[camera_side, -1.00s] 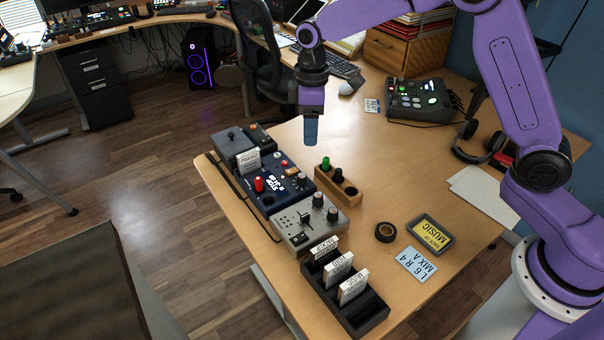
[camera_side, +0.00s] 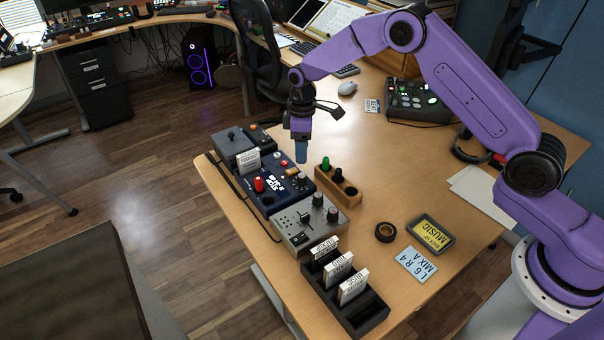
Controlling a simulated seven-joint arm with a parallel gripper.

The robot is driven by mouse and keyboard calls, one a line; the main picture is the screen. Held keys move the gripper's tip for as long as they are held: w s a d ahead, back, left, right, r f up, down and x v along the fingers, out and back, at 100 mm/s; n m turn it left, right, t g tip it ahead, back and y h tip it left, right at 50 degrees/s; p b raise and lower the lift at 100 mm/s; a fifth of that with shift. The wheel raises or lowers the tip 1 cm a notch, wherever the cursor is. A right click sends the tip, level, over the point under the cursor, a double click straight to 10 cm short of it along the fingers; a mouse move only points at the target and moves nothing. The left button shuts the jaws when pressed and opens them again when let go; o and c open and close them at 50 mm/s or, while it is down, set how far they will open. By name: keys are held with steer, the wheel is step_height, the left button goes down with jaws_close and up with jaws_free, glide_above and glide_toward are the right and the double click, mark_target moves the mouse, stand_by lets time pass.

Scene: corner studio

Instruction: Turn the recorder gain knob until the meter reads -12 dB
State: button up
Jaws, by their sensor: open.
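A row of small audio boxes lies along the desk's left edge. The navy box (camera_side: 301,188) has a red knob (camera_side: 259,184), small controls and a white label card (camera_side: 249,160) standing at its back. The grey box (camera_side: 284,227) in front of it has two dark knobs and a slider. Another grey box (camera_side: 230,145) stands behind. I cannot tell which box is the recorder, and no meter reading is legible. My gripper (camera_side: 301,155) is open and points down near the navy box's back right corner, apart from the red knob. Its finger gap is too small to see.
A wooden block (camera_side: 347,197) with green and dark pegs stands right of the navy box, near my gripper. A black rack (camera_side: 363,317) with white cards, a tape roll (camera_side: 385,232) and a labelled tray (camera_side: 450,242) lie nearer. The desk's middle is clear.

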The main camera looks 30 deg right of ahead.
mark_target(302, 175)
step_height(302, 175, down, 10)
steer(key=shift+r, duration=0.25)
jaws_close()
